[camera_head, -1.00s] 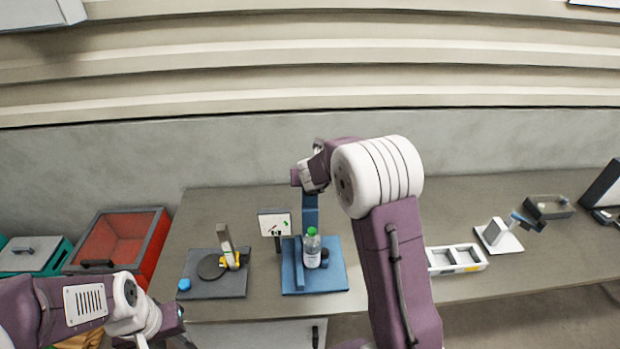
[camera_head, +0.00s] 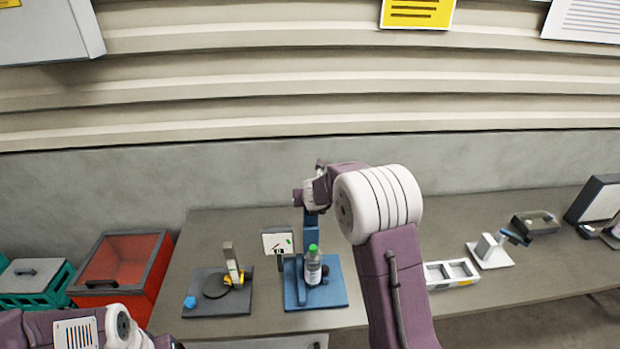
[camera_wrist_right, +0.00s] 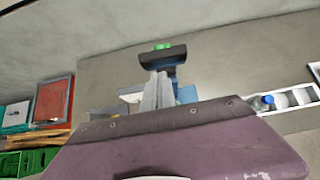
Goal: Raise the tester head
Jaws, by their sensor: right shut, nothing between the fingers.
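The tester appears to be the blue stand, with a flat blue base (camera_head: 335,294) and an upright blue column (camera_head: 311,232). A clear bottle with a green cap (camera_head: 313,266) stands upright on the base. My right wrist covers the column's top in the head view, so I cannot tell the tester head's height there. In the right wrist view, a dark block (camera_wrist_right: 163,58) with a green patch above it lies just beyond my right gripper (camera_wrist_right: 158,88). Its pale fingers are shut and empty; contact with the block is unclear. My left gripper is below the head view.
A grey plate with a small stand (camera_head: 217,304) is left of the tester, and a small white panel (camera_head: 277,241) is behind it. A white tray (camera_head: 450,273) is right of my right arm. A red bin (camera_head: 122,262) stands at the table's left.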

